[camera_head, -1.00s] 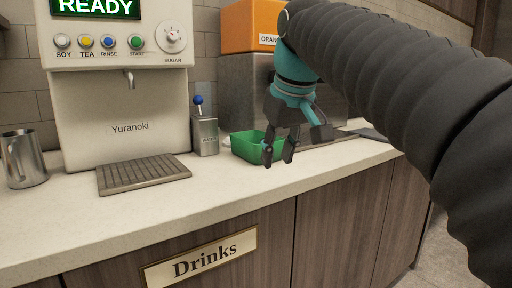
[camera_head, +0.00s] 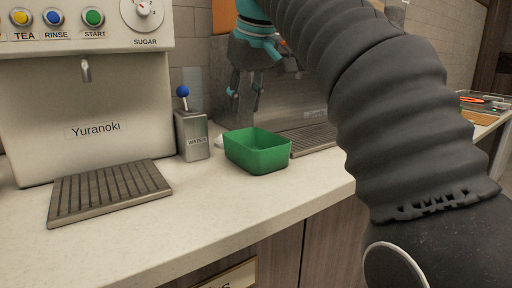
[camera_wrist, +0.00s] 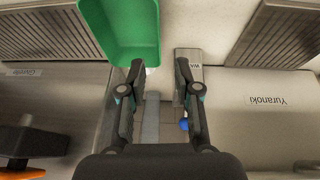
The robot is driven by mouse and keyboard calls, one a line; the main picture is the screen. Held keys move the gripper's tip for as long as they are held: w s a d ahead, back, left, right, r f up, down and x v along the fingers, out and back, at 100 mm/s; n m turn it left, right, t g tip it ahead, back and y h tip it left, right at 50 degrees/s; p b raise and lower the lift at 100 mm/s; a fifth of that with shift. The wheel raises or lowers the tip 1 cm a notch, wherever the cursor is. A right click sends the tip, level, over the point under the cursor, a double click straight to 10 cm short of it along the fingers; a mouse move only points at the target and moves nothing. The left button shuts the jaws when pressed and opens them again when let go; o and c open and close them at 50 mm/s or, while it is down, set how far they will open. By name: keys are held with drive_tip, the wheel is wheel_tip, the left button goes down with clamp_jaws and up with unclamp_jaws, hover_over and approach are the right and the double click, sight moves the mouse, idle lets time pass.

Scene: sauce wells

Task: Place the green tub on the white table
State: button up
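The green tub (camera_head: 258,157) stands upright on the pale counter (camera_head: 190,222), right of the water dispenser. It looks empty inside. It also shows at the top of the wrist view (camera_wrist: 130,32), partly cut off by the frame edge. My gripper (camera_head: 244,92) is above and behind the tub, apart from it. In the wrist view the gripper (camera_wrist: 153,75) has its two fingers spread with nothing between them. No white table can be made out apart from the counter.
The Yuranoki drinks machine (camera_head: 85,110) and its drip tray (camera_head: 108,188) stand on the left. The water dispenser (camera_head: 192,135) with a blue knob is just left of the tub. Another drip tray (camera_head: 310,138) lies behind right. The front counter is clear.

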sight(236, 162)
drive_tip(key=x, duration=1.3)
drive_tip(key=shift+w+f, duration=0.15)
drive_tip(key=shift+f, duration=0.1)
clamp_jaws()
